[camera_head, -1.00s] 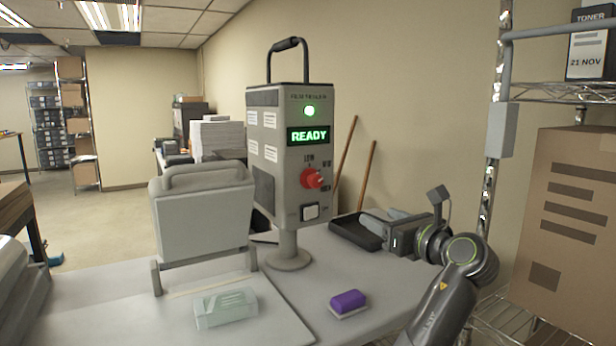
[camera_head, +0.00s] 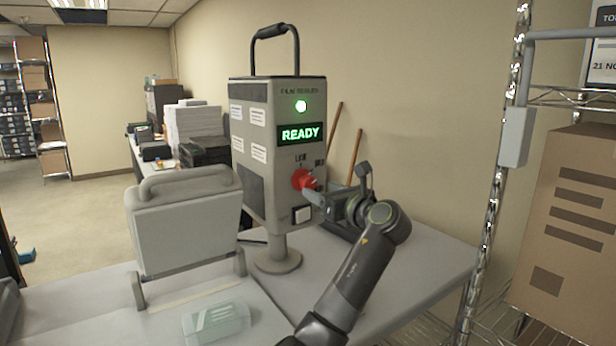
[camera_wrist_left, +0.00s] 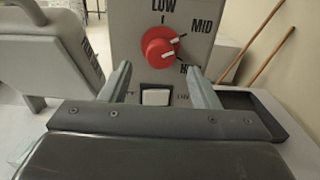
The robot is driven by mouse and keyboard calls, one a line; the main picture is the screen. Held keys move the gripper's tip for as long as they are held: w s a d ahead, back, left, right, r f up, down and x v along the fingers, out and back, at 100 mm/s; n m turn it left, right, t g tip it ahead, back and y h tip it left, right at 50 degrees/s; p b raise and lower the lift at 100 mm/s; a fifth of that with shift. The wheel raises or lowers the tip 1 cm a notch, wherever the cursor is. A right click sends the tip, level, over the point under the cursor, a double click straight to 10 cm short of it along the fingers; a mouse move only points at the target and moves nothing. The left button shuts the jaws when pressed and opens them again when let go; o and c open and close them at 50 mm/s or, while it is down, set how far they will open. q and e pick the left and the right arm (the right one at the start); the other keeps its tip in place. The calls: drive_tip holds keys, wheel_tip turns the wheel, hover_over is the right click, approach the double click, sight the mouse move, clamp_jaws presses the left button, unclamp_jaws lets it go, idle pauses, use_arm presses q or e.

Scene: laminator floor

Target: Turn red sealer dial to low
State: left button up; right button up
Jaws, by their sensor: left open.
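The red dial (camera_head: 303,179) sits on the front of the grey sealer box (camera_head: 254,140), below a lit green lamp and a READY display. In the left wrist view the dial (camera_wrist_left: 159,47) has LOW above it and MID to its upper right; the third label is partly hidden by a finger. A white mark on the knob faces towards MID. My left gripper (camera_head: 314,196) is just in front of the dial. In the wrist view its fingers (camera_wrist_left: 160,69) are apart, one to each lower side of the dial, with nothing between them. Contact with the dial cannot be told.
A white rocker switch (camera_wrist_left: 156,95) is below the dial. A grey handled machine (camera_head: 185,225) stands left of the sealer, with a clear greenish block (camera_head: 216,321) in front. A dark tray (camera_wrist_left: 240,100) lies behind my gripper. A wire shelf with a carton (camera_head: 570,220) is at right.

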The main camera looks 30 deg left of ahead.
sight(311, 185)
use_arm(q)
drive_tip(key=p+x, duration=0.1)
drive_tip(key=x, duration=0.4)
drive_tip(key=shift+a+r+p, duration=0.15)
drive_tip(key=shift+a+p, duration=0.05)
drive_tip(key=shift+p, duration=0.2)
drive_tip(key=shift+w+a, duration=0.25)
drive_tip(key=shift+a, duration=0.2)
use_arm(e)
drive_tip(key=shift+w+a+r, duration=0.1)
drive_tip(key=shift+a+r, duration=0.2)
drive_tip(key=shift+r, duration=0.3)
drive_tip(key=shift+a+r, duration=0.3)
drive_tip(key=shift+r, duration=0.3)
drive_tip(key=shift+d, duration=0.1)
use_arm(q)
drive_tip(key=c, duration=1)
use_arm(e)
drive_tip(key=shift+d, duration=0.15)
